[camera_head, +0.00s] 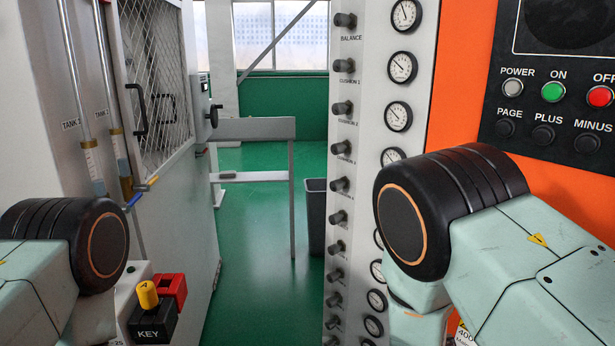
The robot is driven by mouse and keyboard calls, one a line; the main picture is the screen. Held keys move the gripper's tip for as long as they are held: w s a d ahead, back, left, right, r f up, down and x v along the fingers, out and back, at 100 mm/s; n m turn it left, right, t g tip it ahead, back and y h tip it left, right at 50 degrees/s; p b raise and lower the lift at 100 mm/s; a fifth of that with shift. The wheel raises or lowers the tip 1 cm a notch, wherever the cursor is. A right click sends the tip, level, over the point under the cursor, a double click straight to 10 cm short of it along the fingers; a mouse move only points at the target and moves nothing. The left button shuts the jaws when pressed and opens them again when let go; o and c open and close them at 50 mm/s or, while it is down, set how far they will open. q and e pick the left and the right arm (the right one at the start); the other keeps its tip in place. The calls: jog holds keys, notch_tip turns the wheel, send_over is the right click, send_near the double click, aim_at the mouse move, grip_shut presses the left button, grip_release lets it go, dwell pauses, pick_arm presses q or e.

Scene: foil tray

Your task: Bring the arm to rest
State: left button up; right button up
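My two pale green arms with black joint caps show in the head view. The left arm comes in at the lower left and the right arm at the lower right. Neither gripper is in the picture, so I cannot see what either one holds. No foil tray is in view.
A white column with black knobs (342,108) and gauges (398,117) stands right of centre. An orange panel (459,66) has a black button box (560,158). A yellow-knobbed key switch (153,325) is near my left arm. A mesh-doored cabinet (180,210) stands left. Green floor (254,255) lies between.

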jog(key=s+a+f+g+y+b, duration=0.1)
jog(key=s+f+g+y+b, duration=0.1)
jog(key=s+f, duration=0.5)
jog(key=s+a+f+g+y+b, duration=0.1)
jog(key=s+f+g+y+b, duration=0.2)
jog(key=s, duration=1.2)
jog(key=s+a+f+g+y+b, duration=0.1)
jog(key=s+f+g+y+b, duration=0.1)
jog(key=s+f+g, duration=0.4)
jog(key=s+f+b, duration=0.1)
jog(key=s+f, duration=0.4)
jog(key=s, duration=0.1)
jog(key=shift+f+y, duration=0.15)
jog(key=shift+y, duration=0.15)
jog(key=shift+a, duration=0.1)
jog(key=shift+s, duration=0.1)
